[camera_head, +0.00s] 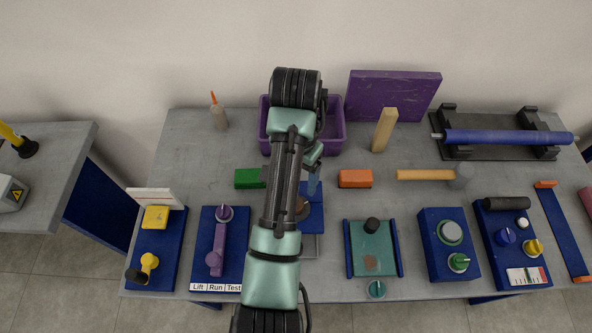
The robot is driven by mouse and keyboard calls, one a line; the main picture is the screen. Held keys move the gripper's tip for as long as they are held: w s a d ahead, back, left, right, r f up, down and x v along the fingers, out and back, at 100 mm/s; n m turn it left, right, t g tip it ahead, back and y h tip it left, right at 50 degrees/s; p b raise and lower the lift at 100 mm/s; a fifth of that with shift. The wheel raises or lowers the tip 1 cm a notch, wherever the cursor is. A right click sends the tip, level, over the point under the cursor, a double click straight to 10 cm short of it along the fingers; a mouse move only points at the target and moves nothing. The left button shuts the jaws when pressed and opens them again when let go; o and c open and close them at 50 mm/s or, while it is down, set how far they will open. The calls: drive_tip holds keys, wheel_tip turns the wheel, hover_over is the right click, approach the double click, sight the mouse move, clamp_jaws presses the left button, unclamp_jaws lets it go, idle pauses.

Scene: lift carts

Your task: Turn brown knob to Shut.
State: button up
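A brown round part (303,207), which looks like the brown knob, shows at the right edge of my arm. It sits on a blue panel (316,221) near the middle of the table. My arm covers most of the knob and the left side of the panel. My gripper (312,187) is just above and behind the knob, pointing down, mostly hidden by my arm. I cannot tell whether it touches the knob or whether its fingers are open. No Shut mark can be read, and the knob's setting is hidden.
Left of my arm stands a blue panel with a purple lever (215,258) and Lift, Run, Test marks. Behind is a purple bin (335,138). An orange block (355,178) and a green-topped device (371,248) are to the right. Bare tabletop shows around the mallet (425,175).

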wheel_tip(320, 180, up, 2)
drive_tip(key=shift+r+p, duration=0.1)
drive_tip(key=shift+p, duration=0.7)
